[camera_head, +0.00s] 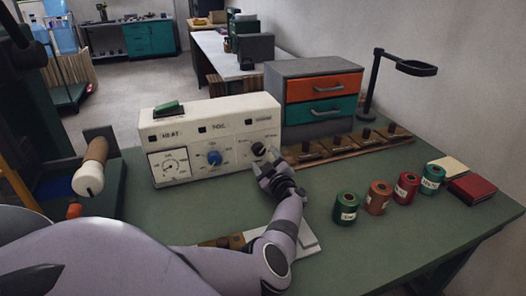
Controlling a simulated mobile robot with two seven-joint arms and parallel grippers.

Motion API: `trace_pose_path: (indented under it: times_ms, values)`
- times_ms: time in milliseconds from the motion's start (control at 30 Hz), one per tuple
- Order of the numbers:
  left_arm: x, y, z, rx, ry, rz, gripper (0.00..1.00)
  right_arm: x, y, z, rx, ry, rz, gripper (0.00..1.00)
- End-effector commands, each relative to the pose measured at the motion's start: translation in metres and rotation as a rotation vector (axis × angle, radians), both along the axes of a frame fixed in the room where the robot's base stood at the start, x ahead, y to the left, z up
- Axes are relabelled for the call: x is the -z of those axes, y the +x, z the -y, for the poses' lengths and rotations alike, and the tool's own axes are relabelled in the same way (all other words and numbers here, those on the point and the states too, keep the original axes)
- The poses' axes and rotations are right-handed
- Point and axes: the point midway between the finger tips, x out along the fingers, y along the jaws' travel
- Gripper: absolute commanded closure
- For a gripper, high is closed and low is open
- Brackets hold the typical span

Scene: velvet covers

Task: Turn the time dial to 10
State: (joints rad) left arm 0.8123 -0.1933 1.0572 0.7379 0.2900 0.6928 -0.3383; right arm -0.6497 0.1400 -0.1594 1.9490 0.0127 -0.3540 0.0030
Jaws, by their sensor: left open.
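A white control box (212,140) stands on the green table (350,247) with three panels on its front. My right gripper is not in view.
A green block (169,108) lies on top of the box. A grey drawer cabinet (317,91) and a wooden rack (340,149) stand to the right. Several spools, such as a green one (346,208), stand at the right front. A roller (92,170) is at the left.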

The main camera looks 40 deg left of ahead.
Motion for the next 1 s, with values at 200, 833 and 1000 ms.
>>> trace_pose_path:
  times_ms: [200,833,1000]
  values:
    - [-0.003,-0.013,0.025,0.0,0.0,-0.001,0.31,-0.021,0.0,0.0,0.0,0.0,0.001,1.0]
    - [-0.001,-0.017,0.033,0.0,0.002,0.001,0.31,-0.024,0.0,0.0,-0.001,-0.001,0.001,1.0]
    - [-0.001,-0.017,0.033,0.0,0.002,0.001,0.31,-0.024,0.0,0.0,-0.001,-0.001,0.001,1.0]
